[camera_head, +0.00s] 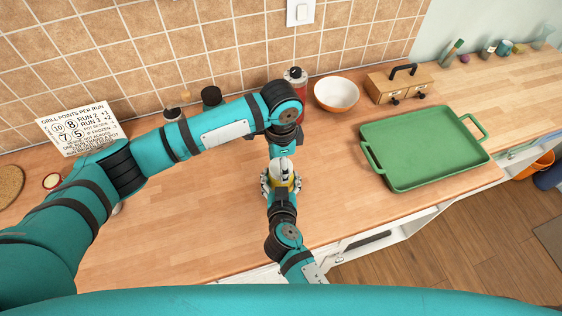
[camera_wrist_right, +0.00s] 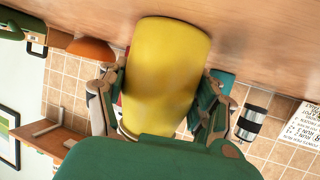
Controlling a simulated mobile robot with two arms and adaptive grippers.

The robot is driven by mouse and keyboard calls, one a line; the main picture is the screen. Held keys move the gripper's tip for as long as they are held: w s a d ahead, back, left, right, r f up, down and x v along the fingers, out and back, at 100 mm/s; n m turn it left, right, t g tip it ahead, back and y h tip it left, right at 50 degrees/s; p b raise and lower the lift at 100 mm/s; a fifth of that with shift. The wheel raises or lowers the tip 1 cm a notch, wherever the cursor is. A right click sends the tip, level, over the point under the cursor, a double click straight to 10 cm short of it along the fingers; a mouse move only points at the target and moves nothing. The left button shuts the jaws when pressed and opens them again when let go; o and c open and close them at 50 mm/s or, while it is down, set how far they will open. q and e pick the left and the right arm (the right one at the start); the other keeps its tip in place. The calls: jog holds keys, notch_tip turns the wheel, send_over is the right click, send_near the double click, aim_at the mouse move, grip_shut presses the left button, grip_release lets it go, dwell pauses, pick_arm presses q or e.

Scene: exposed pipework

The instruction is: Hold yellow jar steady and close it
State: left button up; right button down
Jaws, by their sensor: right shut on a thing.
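The yellow jar (camera_head: 291,184) is near the middle of the counter in the head view, mostly covered by my grippers. In the right wrist view the yellow jar (camera_wrist_right: 165,72) fills the middle, between the two fingers of my right gripper (camera_wrist_right: 160,95), which is shut on it. My right gripper (camera_head: 281,186) reaches it from the front in the head view. My left gripper (camera_head: 283,165) comes down from the back, right at the top of the jar; its fingers are too small and covered to read. The lid cannot be made out.
A green tray (camera_head: 372,162) lies on the counter to the right. Behind stand an orange-white bowl (camera_head: 337,106), a red canister (camera_head: 303,88) and a wooden box (camera_head: 375,92). A sign (camera_head: 55,127) leans at the left.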

pick_arm(q)
jog(key=m, duration=0.7)
jog(key=o, duration=1.4)
jog(key=shift+c, duration=0.2)
notch_tip(320, 180, up, 12)
pick_arm(e)
jog(key=shift+c, duration=0.6)
grip_release()
jog(key=shift+s, duration=0.1)
